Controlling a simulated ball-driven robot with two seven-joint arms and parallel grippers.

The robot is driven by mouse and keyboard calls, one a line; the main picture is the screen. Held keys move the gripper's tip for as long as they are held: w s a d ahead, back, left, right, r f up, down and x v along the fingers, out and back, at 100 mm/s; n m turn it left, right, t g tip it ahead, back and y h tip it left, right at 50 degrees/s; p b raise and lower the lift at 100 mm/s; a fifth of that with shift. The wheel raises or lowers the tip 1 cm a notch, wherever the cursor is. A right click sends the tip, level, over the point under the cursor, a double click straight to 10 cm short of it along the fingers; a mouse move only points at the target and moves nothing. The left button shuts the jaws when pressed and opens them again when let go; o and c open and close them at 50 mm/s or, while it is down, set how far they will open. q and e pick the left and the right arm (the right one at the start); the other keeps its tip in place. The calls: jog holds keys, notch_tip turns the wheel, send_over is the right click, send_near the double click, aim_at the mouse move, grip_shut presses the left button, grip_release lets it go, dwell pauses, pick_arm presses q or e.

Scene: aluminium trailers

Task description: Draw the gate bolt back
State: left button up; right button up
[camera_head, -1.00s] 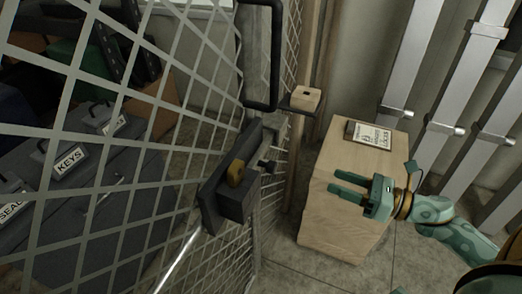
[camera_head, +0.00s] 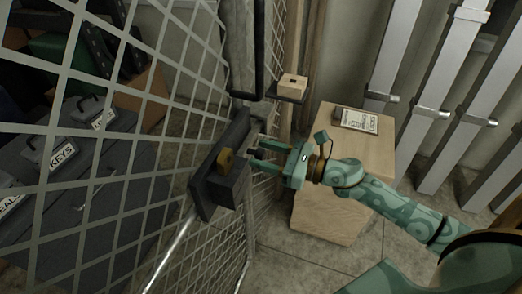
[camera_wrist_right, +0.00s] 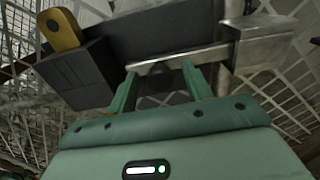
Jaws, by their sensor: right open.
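The gate bolt shows in the right wrist view as a flat metal bar (camera_wrist_right: 205,55) in front of a dark backing plate (camera_wrist_right: 150,30). A dark round knob (camera_wrist_right: 159,70) sits on it. The dark lock box with a brass piece (camera_head: 225,160) is on the mesh gate in the head view. My right gripper (camera_head: 257,154) is open at the box's right side. In the wrist view its fingers (camera_wrist_right: 160,72) stand apart, one on each side of the knob; I cannot tell whether they touch it. In the head view the gripper hides the knob. My left gripper is out of view.
A pale block with a hole (camera_head: 293,85) sits on a dark bracket by the post. A wooden cabinet (camera_head: 325,215) with a labelled card (camera_head: 355,119) stands behind my right arm. Grey cases, one marked KEYS (camera_head: 75,160), lie behind the mesh. Metal posts stand at right.

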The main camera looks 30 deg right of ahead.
jog(key=shift+w+a, duration=0.5)
grip_shut()
jog(key=shift+s+a+p, duration=0.4)
jog(key=shift+s+a, duration=0.65)
jog(key=shift+a, duration=0.05)
grip_release()
jog(key=shift+w+d, duration=0.1)
